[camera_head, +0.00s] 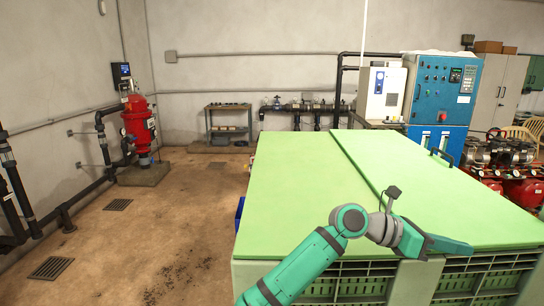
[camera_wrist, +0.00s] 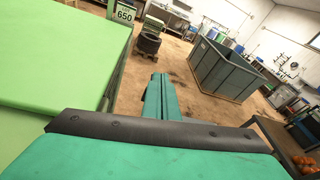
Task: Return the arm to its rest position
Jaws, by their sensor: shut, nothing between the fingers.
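My arm (camera_head: 310,265), green with grey joints, reaches up from the bottom edge in the head view and bends to the right. My gripper (camera_head: 462,247) points right, in front of or above the near part of a green lid (camera_head: 300,190); the exact gap cannot be told. In the wrist view my gripper's two green fingers (camera_wrist: 160,80) lie together, with nothing between them. The green lid (camera_wrist: 60,50) fills the left side of that view.
The lid tops a slatted green bin (camera_head: 360,285). A blue control cabinet (camera_head: 440,100) stands behind it, red pumps (camera_head: 510,170) at right. A red filter (camera_head: 138,125) stands at left; floor between is clear. The wrist view shows a grey-green open crate (camera_wrist: 225,70).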

